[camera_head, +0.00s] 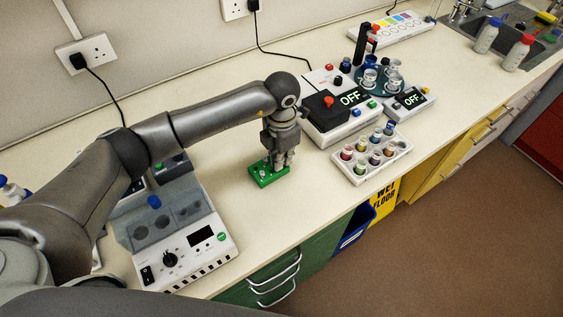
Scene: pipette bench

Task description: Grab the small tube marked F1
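My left gripper (279,160) points down at a small green rack (270,180) on the bench. Its fingertips are at the rack and cover part of it. A small pale item shows at the rack's top, but I cannot tell whether the fingers are closed on it. A white tray (353,177) to the right holds several small tubes with coloured parts. No F1 marking is readable on any tube. My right gripper is not in view.
Right of my gripper stand a box with an OFF display (335,127) and a smaller OFF device (408,103). Capped bottles (487,37) stand by the sink. Bare bench lies around the green rack.

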